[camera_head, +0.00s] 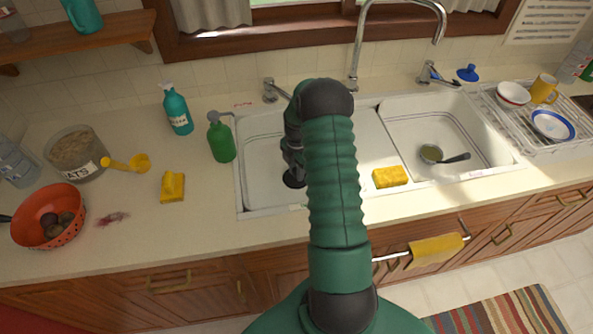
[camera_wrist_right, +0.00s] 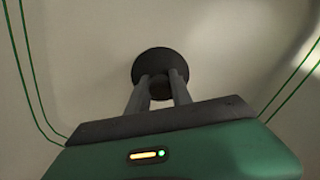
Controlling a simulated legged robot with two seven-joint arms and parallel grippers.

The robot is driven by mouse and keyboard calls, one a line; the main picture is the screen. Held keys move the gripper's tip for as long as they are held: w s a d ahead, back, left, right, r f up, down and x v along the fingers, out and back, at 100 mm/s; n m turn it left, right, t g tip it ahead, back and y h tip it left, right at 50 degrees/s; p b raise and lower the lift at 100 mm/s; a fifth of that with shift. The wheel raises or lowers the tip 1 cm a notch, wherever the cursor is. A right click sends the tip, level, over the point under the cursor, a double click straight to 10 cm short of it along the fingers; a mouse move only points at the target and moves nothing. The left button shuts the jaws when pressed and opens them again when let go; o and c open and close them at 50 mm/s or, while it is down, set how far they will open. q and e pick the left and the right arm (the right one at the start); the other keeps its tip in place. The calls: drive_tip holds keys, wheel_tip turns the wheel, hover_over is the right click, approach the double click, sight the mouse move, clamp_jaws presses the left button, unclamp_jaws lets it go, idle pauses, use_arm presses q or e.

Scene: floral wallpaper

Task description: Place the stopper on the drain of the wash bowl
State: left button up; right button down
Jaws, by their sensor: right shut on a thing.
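The stopper (camera_head: 293,180) is a black disc low in the left bowl of the sink (camera_head: 262,190). It also shows as a dark round disc in the right wrist view (camera_wrist_right: 160,54). My right gripper (camera_wrist_right: 161,82) is shut on the stopper, its two fingers meeting at the disc's underside or knob in that view. In the head view my right gripper (camera_head: 292,157) is partly hidden by my green arm. I cannot see the drain; the stopper or my arm hides it. Whether the stopper touches the bowl floor cannot be told. My left gripper is out of view.
The right bowl (camera_head: 418,120) holds a small pan (camera_head: 432,154). A yellow sponge (camera_head: 390,177) lies on the front rim between the bowls. A green soap bottle (camera_head: 221,140) stands left of the sink, and a faucet (camera_head: 358,50) rises behind it.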

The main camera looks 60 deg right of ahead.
drive_tip(key=c, duration=1.1)
unclamp_jaws()
drive_tip(key=shift+w+f, duration=0.1)
drive_tip(key=shift+f, duration=0.05)
drive_tip(key=shift+c, duration=0.2)
wheel_tip(320, 180, up, 12)
drive_tip(key=shift+d, duration=0.1)
